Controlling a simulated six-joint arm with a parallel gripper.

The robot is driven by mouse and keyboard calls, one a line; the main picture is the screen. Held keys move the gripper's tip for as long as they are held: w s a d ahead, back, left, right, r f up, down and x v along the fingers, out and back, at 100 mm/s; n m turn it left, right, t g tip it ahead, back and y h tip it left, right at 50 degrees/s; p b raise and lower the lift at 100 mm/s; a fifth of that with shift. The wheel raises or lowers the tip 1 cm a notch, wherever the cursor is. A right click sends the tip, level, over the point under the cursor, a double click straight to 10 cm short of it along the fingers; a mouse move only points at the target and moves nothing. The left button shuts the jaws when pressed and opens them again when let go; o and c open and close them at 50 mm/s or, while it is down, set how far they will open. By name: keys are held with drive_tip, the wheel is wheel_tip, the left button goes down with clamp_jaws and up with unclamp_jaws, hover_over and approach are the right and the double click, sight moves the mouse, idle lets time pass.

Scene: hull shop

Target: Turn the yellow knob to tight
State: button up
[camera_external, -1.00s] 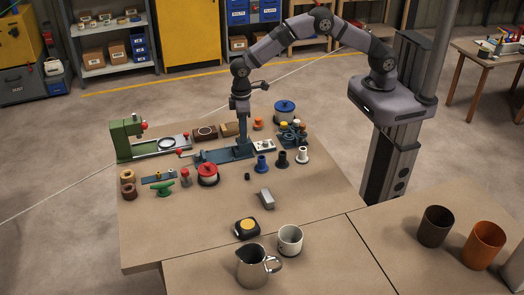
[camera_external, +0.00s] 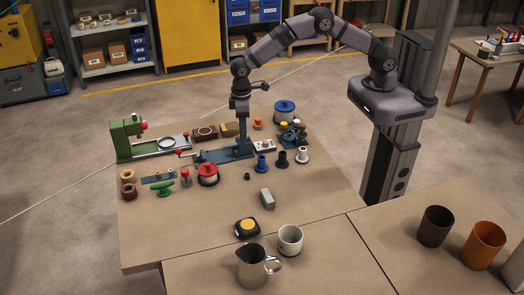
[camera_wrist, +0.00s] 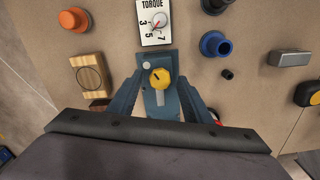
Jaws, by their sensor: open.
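The yellow knob (camera_wrist: 160,77) sits on a blue-grey fixture (camera_wrist: 171,60) in the wrist view, with a small dark mark on its top. My gripper (camera_wrist: 161,86) is open, with one finger on each side of the knob. I cannot tell if the fingers touch it. Just beyond the knob is a white torque gauge (camera_wrist: 155,20) with the numbers 3, 5, 7 and a red pointer.
An orange part (camera_wrist: 74,20), a wooden block (camera_wrist: 90,75) and a blue flanged part (camera_wrist: 214,44) lie around the fixture.

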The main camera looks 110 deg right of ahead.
drive_tip(key=shift+r, duration=0.1)
wheel_tip(320, 180, up, 7)
drive_tip(key=shift+b, duration=1.05)
drive_tip(key=shift+r, duration=0.1)
